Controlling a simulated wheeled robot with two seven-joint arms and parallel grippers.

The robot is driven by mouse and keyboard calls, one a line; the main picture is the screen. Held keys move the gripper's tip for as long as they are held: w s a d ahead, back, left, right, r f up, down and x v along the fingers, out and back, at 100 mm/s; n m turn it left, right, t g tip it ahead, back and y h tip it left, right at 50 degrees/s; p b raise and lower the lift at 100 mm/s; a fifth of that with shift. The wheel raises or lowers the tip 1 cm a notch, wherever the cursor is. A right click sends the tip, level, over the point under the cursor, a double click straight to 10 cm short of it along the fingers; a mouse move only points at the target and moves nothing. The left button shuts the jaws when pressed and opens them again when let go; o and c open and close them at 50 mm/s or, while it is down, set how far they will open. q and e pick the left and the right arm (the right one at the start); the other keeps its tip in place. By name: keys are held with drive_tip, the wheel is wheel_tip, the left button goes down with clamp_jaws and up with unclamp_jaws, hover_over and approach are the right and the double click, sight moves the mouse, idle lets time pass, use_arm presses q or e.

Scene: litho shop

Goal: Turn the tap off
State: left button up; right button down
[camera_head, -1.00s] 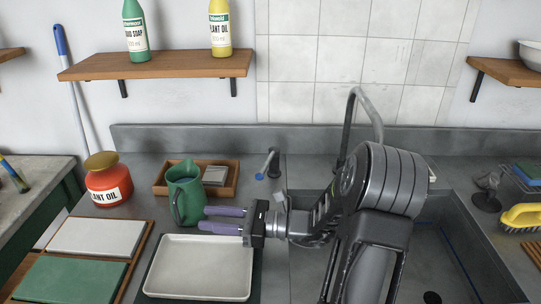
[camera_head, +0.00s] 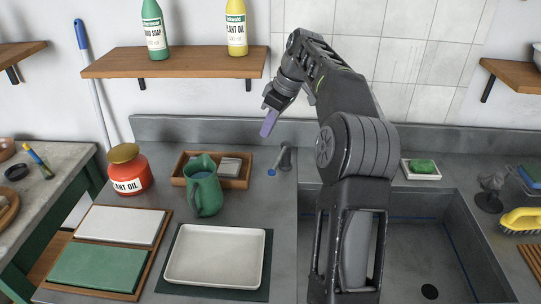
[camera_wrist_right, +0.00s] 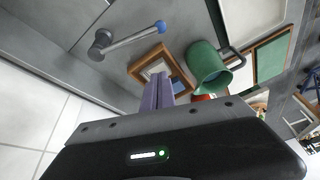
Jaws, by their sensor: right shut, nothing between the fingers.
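The tap's lever (camera_head: 279,161) stands on the counter left of the sink, a grey post with an arm ending in a blue tip. The right wrist view also shows the lever (camera_wrist_right: 134,38), its blue tip pointing to the upper right. The tap's spout is hidden behind my right arm, and I cannot see any water. My right gripper (camera_head: 268,126) is shut and empty, its purple fingers pointing down above the lever and apart from it. The fingers also show in the right wrist view (camera_wrist_right: 157,80). My left gripper is not in view.
A green jug (camera_head: 206,188) stands left of the lever, before a wooden tray (camera_head: 179,181). A red jar (camera_head: 129,172) is further left. A white tray (camera_head: 217,277) lies in front. The sink (camera_head: 420,255) is right. A shelf (camera_head: 175,65) with bottles hangs above.

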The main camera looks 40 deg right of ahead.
sight(280, 157)
drive_tip(key=shift+s+f+n, duration=0.1)
drive_tip(key=shift+f+n, duration=0.05)
drive_tip(key=shift+n, duration=0.65)
wheel_tip(280, 157, down, 10)
drive_tip(key=p, duration=0.2)
drive_tip(key=shift+s+d+p, duration=0.2)
drive_tip(key=shift+p, duration=0.1)
drive_tip(key=shift+s+f, duration=0.1)
drive_tip(key=shift+f, duration=0.05)
